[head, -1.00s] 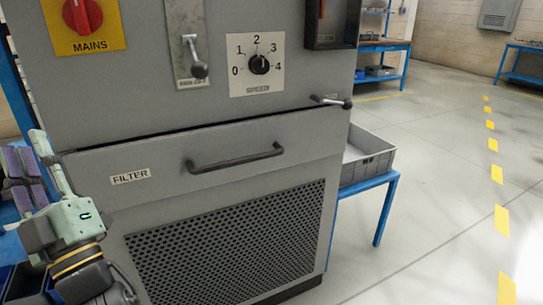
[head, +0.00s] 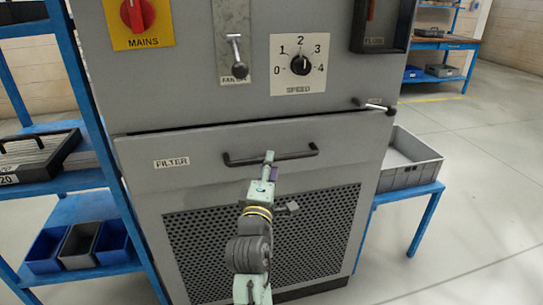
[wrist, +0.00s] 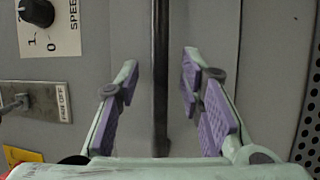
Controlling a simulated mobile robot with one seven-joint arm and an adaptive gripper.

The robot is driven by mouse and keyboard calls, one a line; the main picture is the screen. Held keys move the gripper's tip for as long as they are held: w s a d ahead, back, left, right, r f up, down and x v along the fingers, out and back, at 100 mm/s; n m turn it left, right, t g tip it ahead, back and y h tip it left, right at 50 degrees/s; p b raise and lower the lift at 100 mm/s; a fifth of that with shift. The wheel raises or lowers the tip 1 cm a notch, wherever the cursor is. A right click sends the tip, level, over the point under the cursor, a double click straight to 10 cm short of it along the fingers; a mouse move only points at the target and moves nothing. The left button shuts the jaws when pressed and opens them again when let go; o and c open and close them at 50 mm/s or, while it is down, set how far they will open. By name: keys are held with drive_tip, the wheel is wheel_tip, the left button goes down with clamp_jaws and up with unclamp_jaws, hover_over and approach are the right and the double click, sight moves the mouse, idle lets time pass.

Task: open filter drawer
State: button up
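The filter drawer (head: 208,146) is the grey front with the FILTER label (head: 172,162), above the perforated panel. A dark seam runs along its top edge. Its black bar handle (head: 240,161) runs across the front, and it also shows upright in the wrist view (wrist: 160,60). My gripper (head: 269,163) is at the middle of the handle in the head view. In the wrist view my gripper (wrist: 158,80) is open, with one purple-padded finger on each side of the bar and gaps between pads and bar. How deep the bar sits between the fingers is hard to tell.
Above the drawer are the red MAINS switch (head: 137,14), a fan lever (head: 239,70), the SPEED knob (head: 301,64) and a small side lever (head: 375,106). A blue rack (head: 80,178) stands close on the left. A grey crate (head: 412,172) sits on the right. Floor beyond it is clear.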

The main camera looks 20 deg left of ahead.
drive_tip(key=shift+x, duration=1.6)
clamp_jaws()
